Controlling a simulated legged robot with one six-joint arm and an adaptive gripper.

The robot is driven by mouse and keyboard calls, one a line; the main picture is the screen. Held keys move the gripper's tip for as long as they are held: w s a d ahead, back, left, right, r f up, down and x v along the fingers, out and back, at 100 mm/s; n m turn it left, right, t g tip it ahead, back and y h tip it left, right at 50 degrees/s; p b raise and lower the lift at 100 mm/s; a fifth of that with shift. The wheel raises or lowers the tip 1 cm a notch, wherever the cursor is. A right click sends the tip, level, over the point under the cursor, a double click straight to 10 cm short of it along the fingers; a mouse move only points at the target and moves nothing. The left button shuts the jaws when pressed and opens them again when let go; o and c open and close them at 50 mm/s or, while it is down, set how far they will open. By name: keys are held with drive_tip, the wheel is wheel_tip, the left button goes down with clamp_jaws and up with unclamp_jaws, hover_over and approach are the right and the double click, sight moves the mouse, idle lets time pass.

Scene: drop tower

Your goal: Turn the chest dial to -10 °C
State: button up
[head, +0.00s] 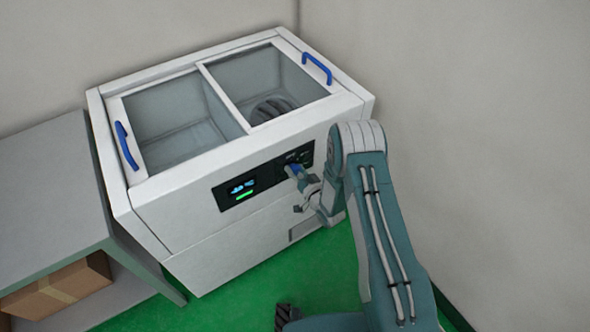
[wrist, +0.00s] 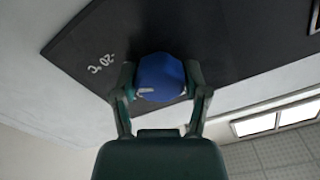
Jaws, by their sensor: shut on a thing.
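The white chest (head: 190,225) stands against the wall, with a dark control panel on its front. A small display (head: 242,187) on the panel is lit, with blue characters too small to read surely and a green bar below. The blue dial (head: 294,170) is on the panel's right part. My gripper (head: 301,183) reaches it from the right. In the wrist view the dial (wrist: 160,78) sits between my two fingers (wrist: 160,92), which are shut on its sides.
The chest top has two glass panes with blue handles (head: 127,146) (head: 318,68); a dark round thing (head: 272,108) lies under the right pane. A grey shelf (head: 50,165) with a cardboard box (head: 58,288) stands at left. Green floor is clear in front.

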drive_tip(key=n, duration=0.6)
drive_tip(key=shift+r, duration=0.1)
drive_tip(key=n, duration=0.5)
drive_tip(key=shift+a, duration=0.1)
drive_tip(key=shift+n, duration=0.3)
idle(0.3)
drive_tip(key=o, duration=1.1)
drive_tip(key=shift+a, duration=0.1)
drive_tip(key=shift+o, duration=0.2)
drive_tip(key=v, duration=1.2)
